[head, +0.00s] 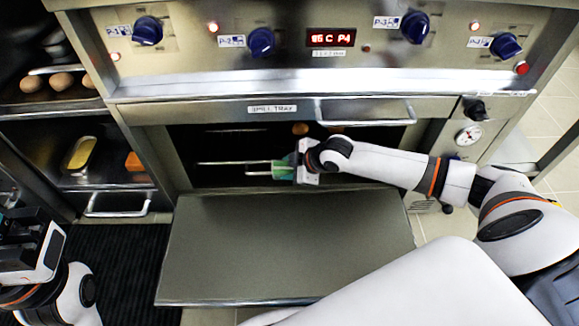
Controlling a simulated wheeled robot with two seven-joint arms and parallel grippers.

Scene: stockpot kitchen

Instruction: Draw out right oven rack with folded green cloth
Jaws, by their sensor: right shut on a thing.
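The oven (183,160) is open, with its door (290,250) folded down flat in front. A metal oven rack (225,163) shows inside the dark opening, its front bar near the mouth. My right gripper (287,170) reaches in from the right and is shut on the green cloth (283,171) at the rack's front edge. Most of the cloth is hidden by the gripper, and I cannot tell how firmly it wraps the bar. My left gripper (30,240) is at the lower left, away from the oven; its fingers are not clear.
Above the opening are a spill tray handle (366,121) and a panel with blue knobs (261,42). A round orange-brown item (300,129) shows inside the oven. Left shelves hold eggs (62,81) and a yellow dish (80,155). A dark mat (125,265) covers the floor at left.

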